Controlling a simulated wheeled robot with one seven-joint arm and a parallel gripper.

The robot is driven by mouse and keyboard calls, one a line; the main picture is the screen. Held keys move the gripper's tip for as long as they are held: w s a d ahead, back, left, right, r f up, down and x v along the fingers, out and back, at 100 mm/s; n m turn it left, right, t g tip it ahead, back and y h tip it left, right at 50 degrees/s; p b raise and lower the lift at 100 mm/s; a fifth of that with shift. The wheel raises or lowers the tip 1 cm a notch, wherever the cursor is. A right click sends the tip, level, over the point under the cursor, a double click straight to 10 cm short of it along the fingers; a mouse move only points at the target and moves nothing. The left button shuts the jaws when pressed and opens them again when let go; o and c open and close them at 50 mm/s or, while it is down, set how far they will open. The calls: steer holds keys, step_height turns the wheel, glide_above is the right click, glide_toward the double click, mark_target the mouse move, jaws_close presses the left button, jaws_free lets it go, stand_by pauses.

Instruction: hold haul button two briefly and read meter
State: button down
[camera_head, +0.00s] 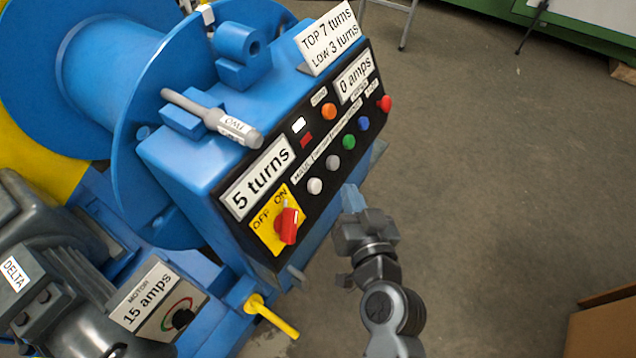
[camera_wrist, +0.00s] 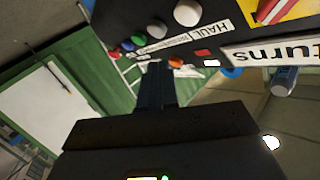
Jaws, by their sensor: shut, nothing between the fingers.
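The black control panel (camera_head: 320,205) on the blue winch carries a row of buttons. A white button (camera_head: 315,186) and a light grey button (camera_head: 333,162) sit by the HAUL label (camera_head: 301,170); the smaller labels are unreadable, so I cannot tell which is button two. In the wrist view the white button (camera_wrist: 187,12) and grey button (camera_wrist: 157,30) show upside down. The meters read "5 turns" (camera_head: 257,180) and "0 amps" (camera_head: 355,77). My gripper (camera_head: 350,190) is shut and empty, in front of the panel's lower right edge. Its fingertips (camera_wrist: 156,66) appear apart from the buttons.
Green (camera_head: 348,142), blue (camera_head: 364,123) and red (camera_head: 384,103) buttons continue the row. A red knob (camera_head: 287,225) sits on the yellow OFF/ON plate. A sign (camera_head: 328,38) says TOP 7 turns, LOW 3 turns. The motor plate (camera_head: 150,300) reads 15 amps.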

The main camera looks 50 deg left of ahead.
steer(key=shift+s+a+f, duration=0.15)
steer(key=shift+a+f, duration=0.15)
steer(key=shift+a, duration=0.3)
steer(key=shift+s+a+f, duration=0.15)
steer(key=shift+a+f, duration=0.2)
steer(key=shift+a, duration=0.3)
steer(key=shift+s+a+f, duration=0.15)
steer(key=shift+a+f, duration=0.15)
steer(key=shift+a, duration=0.3)
steer(key=shift+a+f, duration=0.1)
stand_by(0.6)
steer(key=shift+s+a+f+b, duration=0.1)
steer(key=shift+a+b, duration=0.15)
steer(key=shift+b, duration=0.05)
steer(key=shift+s+a+f, duration=0.15)
steer(key=shift+a+f, duration=0.1)
steer(key=shift+a, duration=0.2)
stand_by(2.1)
steer(key=shift+d+r, duration=0.1)
stand_by(1.0)
steer(key=shift+w+d+r+b, duration=0.2)
steer(key=shift+d+r+b, duration=0.15)
steer(key=shift+d, duration=0.35)
